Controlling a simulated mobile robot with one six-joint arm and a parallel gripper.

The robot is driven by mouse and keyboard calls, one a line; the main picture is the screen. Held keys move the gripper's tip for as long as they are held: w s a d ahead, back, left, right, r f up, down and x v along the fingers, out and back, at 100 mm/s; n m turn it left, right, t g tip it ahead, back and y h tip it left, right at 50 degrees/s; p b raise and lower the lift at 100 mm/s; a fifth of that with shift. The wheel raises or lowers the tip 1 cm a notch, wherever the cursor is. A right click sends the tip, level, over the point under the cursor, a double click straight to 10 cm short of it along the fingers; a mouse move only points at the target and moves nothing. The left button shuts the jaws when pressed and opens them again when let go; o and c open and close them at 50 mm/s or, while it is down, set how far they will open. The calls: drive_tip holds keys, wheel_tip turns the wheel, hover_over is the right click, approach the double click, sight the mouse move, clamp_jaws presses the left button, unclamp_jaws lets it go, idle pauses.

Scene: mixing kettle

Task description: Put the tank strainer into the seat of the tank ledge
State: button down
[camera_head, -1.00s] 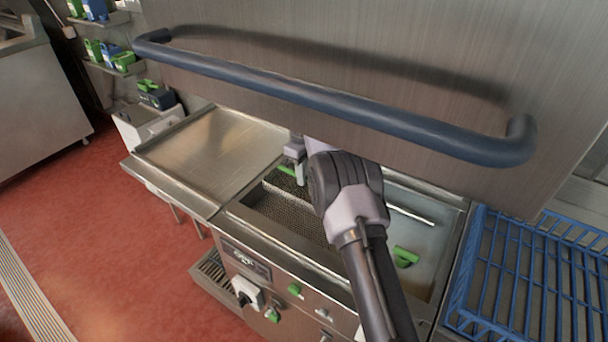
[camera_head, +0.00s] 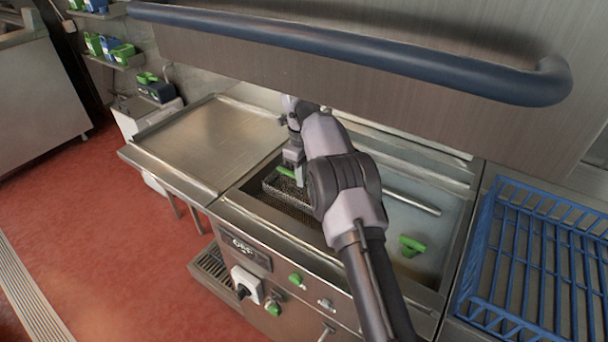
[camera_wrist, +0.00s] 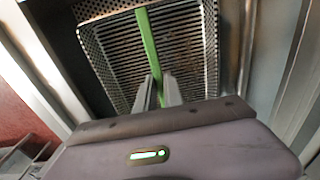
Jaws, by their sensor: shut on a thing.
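The tank strainer (camera_wrist: 188,48) is a perforated metal piece with a green bar handle (camera_wrist: 149,45). In the head view the strainer (camera_head: 287,190) is at the left part of the tank (camera_head: 436,212), tilted in the picture. My gripper (camera_wrist: 159,92) is shut on the green handle, which runs between its fingers. In the head view my gripper (camera_head: 294,170) is above the strainer, and my arm hides the tank's middle. The ledge's seat cannot be made out. I cannot tell whether the strainer touches the ledge.
A second green handle (camera_head: 411,245) shows inside the tank at right. A flat metal worktop (camera_head: 205,150) adjoins at left, a blue wire rack (camera_head: 535,260) at right. The hood or lid with a dark blue bar (camera_head: 350,50) overhangs the back. Knobs (camera_head: 246,285) are on the front.

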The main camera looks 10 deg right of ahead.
drive_tip(key=shift+f, duration=0.25)
idle(0.4)
drive_tip(key=shift+f+b, duration=0.9)
drive_tip(key=shift+f, duration=0.7)
drive_tip(key=shift+f, duration=0.15)
drive_tip(key=c, duration=1.4)
unclamp_jaws()
drive_tip(key=shift+o, duration=0.2)
drive_tip(key=o, duration=0.5)
drive_tip(key=shift+c, duration=0.2)
